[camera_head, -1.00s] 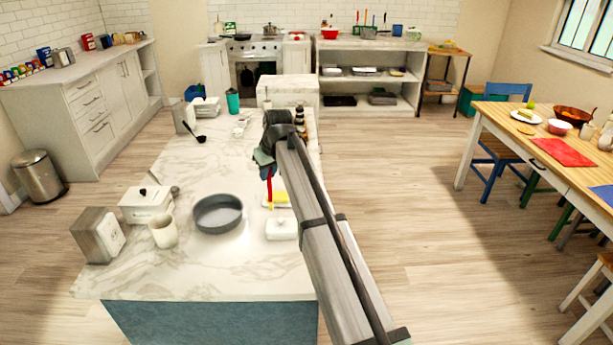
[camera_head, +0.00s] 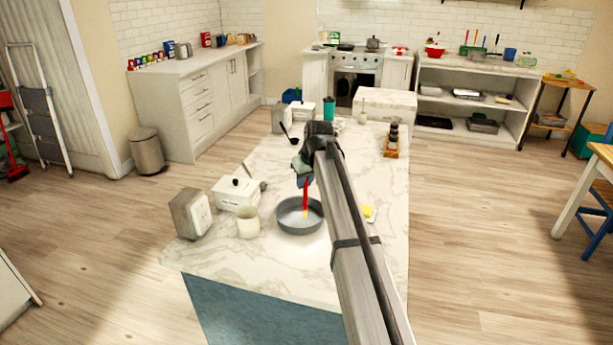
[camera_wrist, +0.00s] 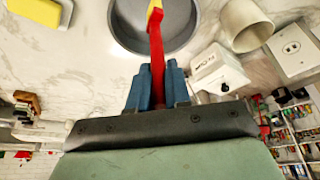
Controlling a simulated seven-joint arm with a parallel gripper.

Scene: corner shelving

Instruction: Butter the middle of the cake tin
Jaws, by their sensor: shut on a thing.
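The cake tin (camera_head: 287,216) is round, grey and shallow, and stands on the marble island; it also shows in the wrist view (camera_wrist: 182,28). My gripper (camera_head: 304,180) is above the tin. Its blue fingers (camera_wrist: 157,88) are shut on a red brush (camera_wrist: 157,52) with a yellow end. In the head view the brush (camera_head: 306,197) hangs down with its yellow end over the inside of the tin. I cannot tell whether it touches the bottom. The yellow butter (camera_head: 369,211) lies just right of the tin, partly behind my arm; it also shows in the wrist view (camera_wrist: 34,11).
Left of the tin stand a cream mug (camera_head: 248,222), a white lidded box (camera_head: 236,194) and a grey box with a pale face (camera_head: 190,214). A black ladle (camera_head: 290,135) and a teal cup (camera_head: 329,108) are farther back.

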